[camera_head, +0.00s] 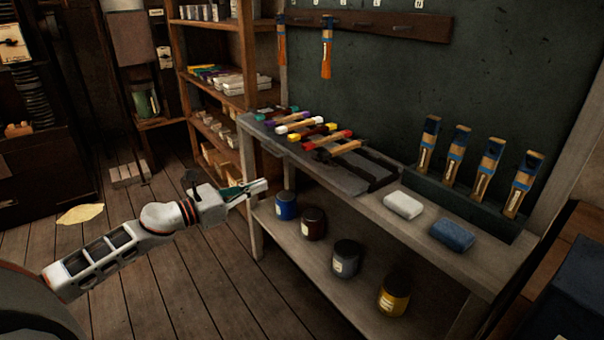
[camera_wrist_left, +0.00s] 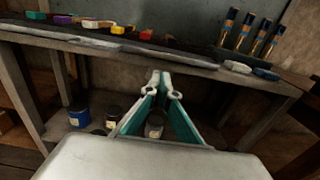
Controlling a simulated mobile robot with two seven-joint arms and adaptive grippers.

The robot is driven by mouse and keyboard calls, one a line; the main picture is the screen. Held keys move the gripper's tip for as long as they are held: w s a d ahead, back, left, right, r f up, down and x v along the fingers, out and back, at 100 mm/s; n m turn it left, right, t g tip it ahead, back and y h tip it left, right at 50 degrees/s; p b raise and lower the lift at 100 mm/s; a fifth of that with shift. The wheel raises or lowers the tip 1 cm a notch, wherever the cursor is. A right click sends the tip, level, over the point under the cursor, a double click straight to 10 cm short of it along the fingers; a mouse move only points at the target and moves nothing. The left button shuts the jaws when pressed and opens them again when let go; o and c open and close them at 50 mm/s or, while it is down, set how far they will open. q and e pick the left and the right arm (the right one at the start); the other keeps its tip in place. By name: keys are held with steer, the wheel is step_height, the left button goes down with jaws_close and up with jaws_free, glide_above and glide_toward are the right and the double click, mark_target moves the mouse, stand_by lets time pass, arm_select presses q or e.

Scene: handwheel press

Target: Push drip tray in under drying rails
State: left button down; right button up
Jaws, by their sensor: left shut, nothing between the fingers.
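The drip tray (camera_head: 338,178) looks like a flat grey slab along the front of the bench top. It also shows in the left wrist view (camera_wrist_left: 60,38). Dark drying rails (camera_head: 372,164) lie behind and over it, with several colour-ended tools resting across them. The tools hide part of the rails, and how far the tray reaches under them is hard to tell. My left gripper (camera_head: 264,186) is shut and empty, in front of the bench and below its top, apart from the tray. Its fingertips meet in the left wrist view (camera_wrist_left: 160,80). My right gripper is out of view.
A white block (camera_head: 403,205) and a blue block (camera_head: 451,235) lie right of the rails. Several brushes stand in a rack (camera_head: 455,208) behind them. Jars, including a blue one (camera_head: 286,205), stand on the lower shelf. The floor left of the bench is mostly clear.

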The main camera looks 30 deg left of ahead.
mark_target(309, 166)
arm_select(q)
steer(key=x, duration=1.3)
steer(key=shift+w+d, duration=0.1)
steer(key=shift+w, duration=0.25)
steer(key=shift+r, duration=0.1)
steer(key=shift+x, duration=1.05)
steer(key=shift+w, duration=0.1)
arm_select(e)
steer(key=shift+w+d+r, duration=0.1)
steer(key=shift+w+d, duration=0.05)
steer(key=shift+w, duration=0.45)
arm_select(q)
steer(key=shift+s, duration=0.6)
steer(key=v, duration=0.7)
